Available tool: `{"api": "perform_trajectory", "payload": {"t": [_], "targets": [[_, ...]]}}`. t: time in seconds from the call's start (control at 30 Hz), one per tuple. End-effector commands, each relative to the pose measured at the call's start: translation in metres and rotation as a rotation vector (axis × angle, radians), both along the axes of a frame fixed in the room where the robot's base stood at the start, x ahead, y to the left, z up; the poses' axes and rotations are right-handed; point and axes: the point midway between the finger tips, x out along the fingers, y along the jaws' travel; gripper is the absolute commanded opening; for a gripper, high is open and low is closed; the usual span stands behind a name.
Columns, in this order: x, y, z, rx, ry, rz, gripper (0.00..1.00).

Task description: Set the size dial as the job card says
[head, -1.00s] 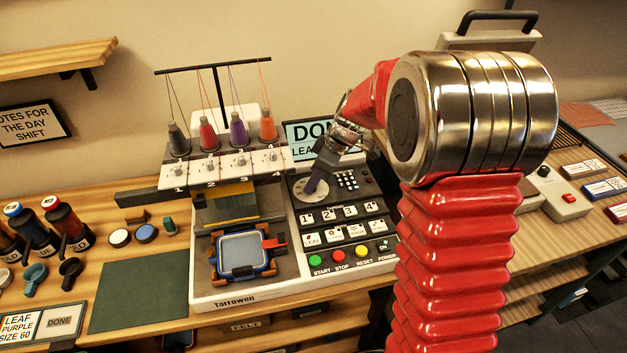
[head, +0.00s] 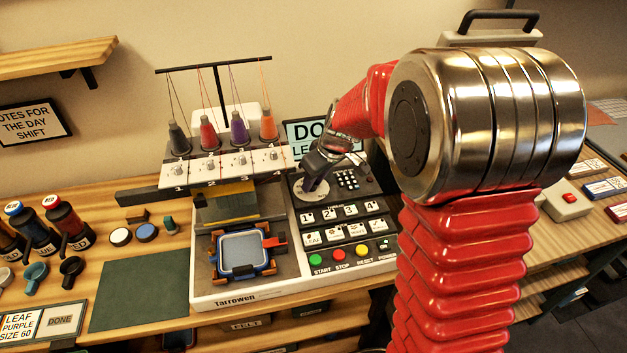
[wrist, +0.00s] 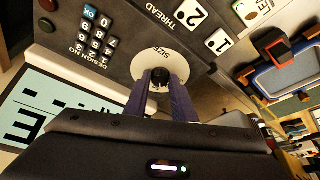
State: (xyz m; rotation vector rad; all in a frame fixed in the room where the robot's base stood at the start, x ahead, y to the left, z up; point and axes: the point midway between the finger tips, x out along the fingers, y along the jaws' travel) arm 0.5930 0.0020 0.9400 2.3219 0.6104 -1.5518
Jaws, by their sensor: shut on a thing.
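The size dial is a black knob (wrist: 160,78) on a round pale plate (wrist: 170,58) marked SIZE, on the embroidery machine's dark control panel (head: 345,215). My gripper (wrist: 160,95) is at the dial, its two purple-grey fingers shut on the knob from either side. In the head view my gripper (head: 313,180) reaches down onto the dial plate (head: 325,192), hiding most of the knob. The dial's pointer and size marks cannot be read. The job card (head: 20,326) at the lower left reads LEAF, PURPLE, SIZE 60, beside a DONE patch (head: 62,320).
A keypad (wrist: 97,38) and number buttons (wrist: 192,12) lie close to the dial. The machine's screen (head: 300,135) stands behind my gripper, partly hidden. Thread cones (head: 238,130) stand to the left. A hoop (head: 241,253) sits below them. A green mat (head: 138,295) is bare.

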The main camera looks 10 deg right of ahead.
Motion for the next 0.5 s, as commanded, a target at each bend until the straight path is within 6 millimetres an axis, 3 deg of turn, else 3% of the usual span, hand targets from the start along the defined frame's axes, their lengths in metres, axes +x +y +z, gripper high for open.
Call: {"api": "perform_trajectory", "payload": {"t": [0.5], "targets": [[0.0,0.0007,0.0006,0.0,-0.002,-0.114,0.01]]}}
